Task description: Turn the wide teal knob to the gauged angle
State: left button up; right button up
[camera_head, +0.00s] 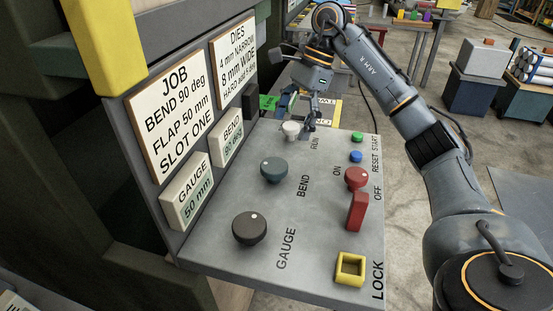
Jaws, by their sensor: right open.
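The wide teal knob (273,169) stands on the sloping grey control panel (318,235), beside the word BEND. A small pale mark shows on its top. My right gripper (297,118) is open at the far end of the panel, its fingers pointing down near a white knob (291,129) by the word RUN. It is beyond the teal knob and apart from it. I cannot tell if its fingers touch the white knob. The gauge plate (186,190) reads 50 mm, the bend plate (228,137) reads 90 deg. My left gripper is out of view.
A dark knob (250,228) stands nearer, by GAUGE. Along the right are green (357,137) and blue (355,156) buttons, a red knob (356,178), a red lever (357,212) and a yellow square frame (350,268). A job sign (167,118) is on the upright wall at left.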

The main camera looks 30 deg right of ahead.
aim_at(275, 165)
jog(key=p+x, duration=0.1)
jog(key=x, duration=0.8)
jog(key=shift+w+f+p, duration=0.1)
jog(key=shift+f+p, duration=0.15)
jog(key=shift+p, duration=0.05)
jog(key=shift+a+f, duration=0.1)
jog(key=shift+f, duration=0.4)
jog(key=c, duration=1.2)
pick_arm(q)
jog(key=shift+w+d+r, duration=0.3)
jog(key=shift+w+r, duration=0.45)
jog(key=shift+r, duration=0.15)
pick_arm(e)
jog(key=shift+o, duration=0.2)
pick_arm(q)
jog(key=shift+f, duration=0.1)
